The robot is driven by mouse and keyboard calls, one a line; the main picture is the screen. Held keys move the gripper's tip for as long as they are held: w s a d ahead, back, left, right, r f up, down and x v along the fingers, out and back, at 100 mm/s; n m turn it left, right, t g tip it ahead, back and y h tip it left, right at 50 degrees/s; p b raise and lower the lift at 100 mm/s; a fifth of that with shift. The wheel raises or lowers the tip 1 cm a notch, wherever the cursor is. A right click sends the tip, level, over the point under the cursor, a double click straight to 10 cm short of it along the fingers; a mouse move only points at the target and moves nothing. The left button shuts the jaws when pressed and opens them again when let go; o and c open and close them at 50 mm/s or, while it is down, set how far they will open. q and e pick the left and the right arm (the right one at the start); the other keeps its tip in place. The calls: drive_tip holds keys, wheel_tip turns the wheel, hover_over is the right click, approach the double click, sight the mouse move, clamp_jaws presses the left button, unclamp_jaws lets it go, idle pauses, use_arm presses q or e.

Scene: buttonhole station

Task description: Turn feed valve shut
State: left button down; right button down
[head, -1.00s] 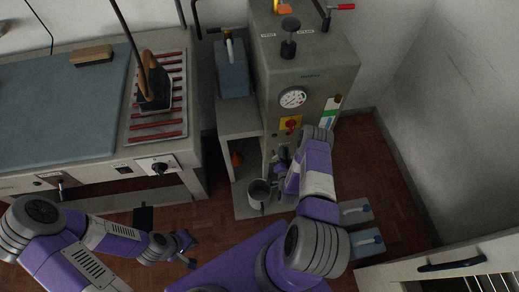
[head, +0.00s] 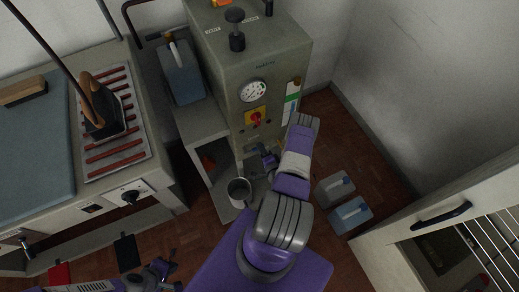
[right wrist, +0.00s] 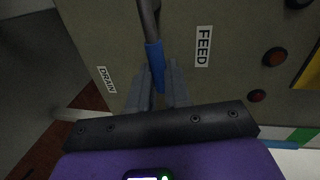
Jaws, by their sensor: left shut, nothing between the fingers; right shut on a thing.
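The feed valve's blue-sleeved lever (right wrist: 154,62) hangs from a grey metal stem beside the FEED label (right wrist: 203,47) in the right wrist view. My right gripper (right wrist: 158,88) is shut on the blue sleeve, one finger on each side. In the head view my right gripper (head: 268,160) is at the lower front of the grey boiler cabinet (head: 280,62), and my arm partly hides that area. The lever is too small to make out there. My left gripper (head: 165,270) is shut and empty, low at the picture's bottom edge, away from the valve.
A DRAIN label (right wrist: 106,79) is left of the lever. A metal pot (head: 239,190) stands below the cabinet front. A gauge (head: 253,91) and a red-yellow switch (head: 256,118) are above.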

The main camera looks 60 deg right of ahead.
drive_tip(key=shift+f+m, duration=0.3)
idle(0.4)
drive_tip(key=c, duration=1.1)
unclamp_jaws()
drive_tip(key=p+v, duration=0.2)
drive_tip(key=v, duration=0.5)
drive_tip(key=shift+s+a+r, duration=0.1)
drive_tip(key=shift+s, duration=0.2)
drive_tip(key=shift+w, duration=0.1)
